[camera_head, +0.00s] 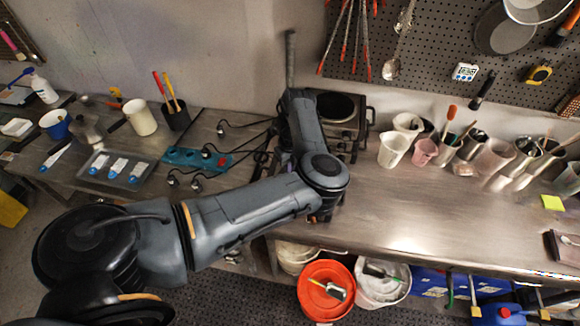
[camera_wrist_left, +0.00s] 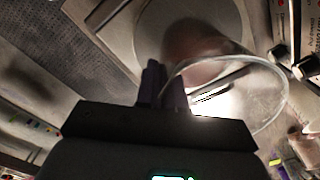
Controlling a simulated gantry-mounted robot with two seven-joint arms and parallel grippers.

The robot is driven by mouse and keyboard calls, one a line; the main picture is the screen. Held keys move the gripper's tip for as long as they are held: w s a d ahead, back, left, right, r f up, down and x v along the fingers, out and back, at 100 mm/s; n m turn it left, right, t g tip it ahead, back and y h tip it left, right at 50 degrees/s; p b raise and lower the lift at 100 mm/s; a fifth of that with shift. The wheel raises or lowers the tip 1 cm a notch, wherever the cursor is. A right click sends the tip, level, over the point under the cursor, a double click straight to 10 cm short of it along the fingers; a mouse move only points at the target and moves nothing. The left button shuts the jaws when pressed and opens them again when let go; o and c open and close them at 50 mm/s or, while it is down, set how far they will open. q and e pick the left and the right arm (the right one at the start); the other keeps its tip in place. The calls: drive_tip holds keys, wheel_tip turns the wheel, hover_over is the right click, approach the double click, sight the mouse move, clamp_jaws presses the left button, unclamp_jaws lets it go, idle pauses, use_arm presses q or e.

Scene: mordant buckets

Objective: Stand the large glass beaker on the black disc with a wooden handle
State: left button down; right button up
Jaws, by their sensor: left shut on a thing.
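The large glass beaker (camera_wrist_left: 242,88) is clear and shows close up in the left wrist view, its round rim toward the camera. My left gripper (camera_wrist_left: 165,90) is shut on its wall, at the left side of the rim. In the head view the beaker and fingertips are hidden or cannot be made out around my left arm. A round plate (camera_wrist_left: 150,28) lies beyond the beaker and partly behind its glass; I cannot tell whether they touch. A black disc (camera_head: 336,106) lies on the stove in the head view. No wooden handle is clear. My right gripper is not in view.
The stove (camera_head: 358,132) stands against the back wall, with cables and a teal power strip (camera_head: 196,158) to its left. White and pink jugs (camera_head: 394,149) and several metal cups stand to its right. Buckets (camera_head: 326,290) stand below.

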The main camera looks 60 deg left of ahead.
use_arm(q)
drive_tip(key=shift+f+b, duration=0.15)
drive_tip(key=shift+b, duration=0.2)
idle(0.3)
drive_tip(key=c, duration=1.2)
unclamp_jaws()
drive_tip(key=shift+c, duration=0.2)
drive_tip(key=shift+o, duration=0.3)
wheel_tip(320, 180, up, 11)
drive_tip(key=shift+f, duration=0.1)
